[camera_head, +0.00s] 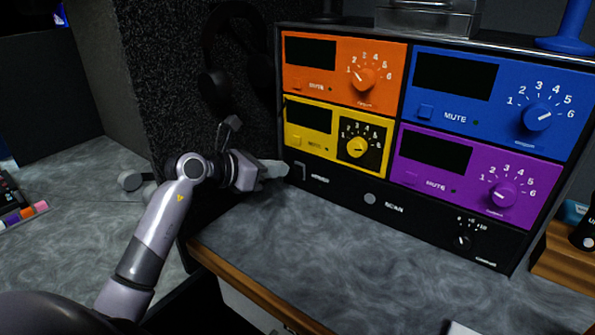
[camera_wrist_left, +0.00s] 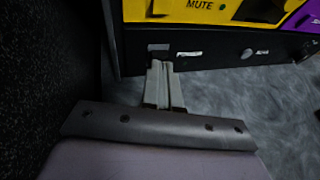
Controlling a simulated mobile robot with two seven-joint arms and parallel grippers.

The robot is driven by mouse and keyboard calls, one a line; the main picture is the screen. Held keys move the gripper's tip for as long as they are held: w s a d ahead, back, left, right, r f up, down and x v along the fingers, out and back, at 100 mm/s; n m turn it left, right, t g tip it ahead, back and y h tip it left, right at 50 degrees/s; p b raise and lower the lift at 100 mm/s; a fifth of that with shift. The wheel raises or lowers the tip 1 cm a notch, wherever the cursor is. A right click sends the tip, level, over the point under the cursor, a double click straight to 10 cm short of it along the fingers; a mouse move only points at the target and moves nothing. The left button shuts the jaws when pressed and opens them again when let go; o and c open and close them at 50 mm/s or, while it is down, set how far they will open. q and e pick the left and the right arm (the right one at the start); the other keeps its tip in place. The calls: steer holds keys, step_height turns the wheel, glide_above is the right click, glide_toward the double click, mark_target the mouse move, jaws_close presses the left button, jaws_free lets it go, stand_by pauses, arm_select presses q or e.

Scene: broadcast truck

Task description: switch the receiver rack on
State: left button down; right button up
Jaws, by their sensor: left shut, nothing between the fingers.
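The receiver rack (camera_head: 335,196) is a black unit with orange (camera_head: 330,72), blue (camera_head: 480,125), yellow (camera_head: 300,140) and purple (camera_head: 450,200) modules, all with dark displays. At the lower left of its black bottom strip is a small rocker switch (camera_head: 299,170) beside a white label. The switch also shows in the left wrist view (camera_wrist_left: 158,47). My left gripper (camera_head: 285,170) is shut and empty, its fingertips at or just in front of the switch; I cannot tell whether they touch it. In the left wrist view the closed fingers (camera_wrist_left: 160,68) point at the switch. My right gripper is not in view.
A grey marbled counter (camera_head: 330,260) with a wooden front edge lies clear before the rack. Dark headphones (camera_head: 215,85) hang on the black foam wall left of it. A wooden holder (camera_head: 565,255) stands at the right. A clear box (camera_head: 428,20) sits on top.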

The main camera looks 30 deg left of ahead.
arm_select(q)
steer(key=shift+b+x, duration=0.35)
steer(key=shift+x, duration=1.1)
stand_by(0.6)
steer(key=shift+p+v, duration=0.4)
steer(key=shift+v, duration=0.65)
steer(key=shift+p+v, duration=0.45)
steer(key=shift+v, duration=2)
